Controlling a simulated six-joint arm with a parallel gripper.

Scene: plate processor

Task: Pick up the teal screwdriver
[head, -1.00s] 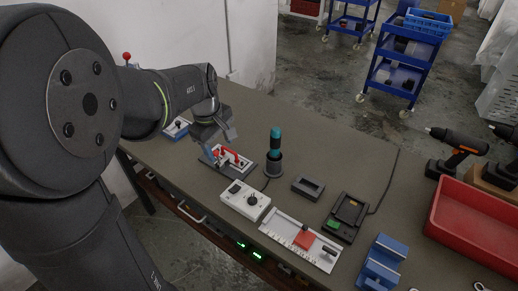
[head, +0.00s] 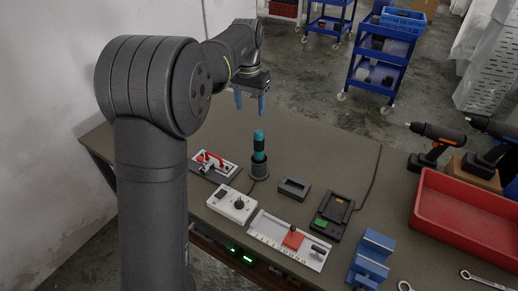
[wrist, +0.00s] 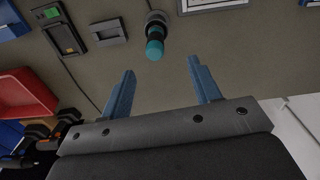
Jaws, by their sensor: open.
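The teal screwdriver (head: 259,142) stands upright, handle up, in a dark round holder (head: 260,170) on the table. Its lower part is hidden inside the holder. In the wrist view the teal handle end (wrist: 154,50) shows ahead of the fingers, near the top middle. My gripper (head: 251,104) is above and behind the screwdriver in the head view, fingers pointing down. Its two blue fingers (wrist: 163,78) are apart with nothing between them. The gripper does not touch the screwdriver.
A red-handled clamp fixture (head: 213,163) stands left of the holder. A white control box (head: 232,205), a grey block (head: 294,189), a black charger-like unit (head: 333,215) and a white ruled plate (head: 285,243) lie in front and right. A red bin (head: 470,215) is far right.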

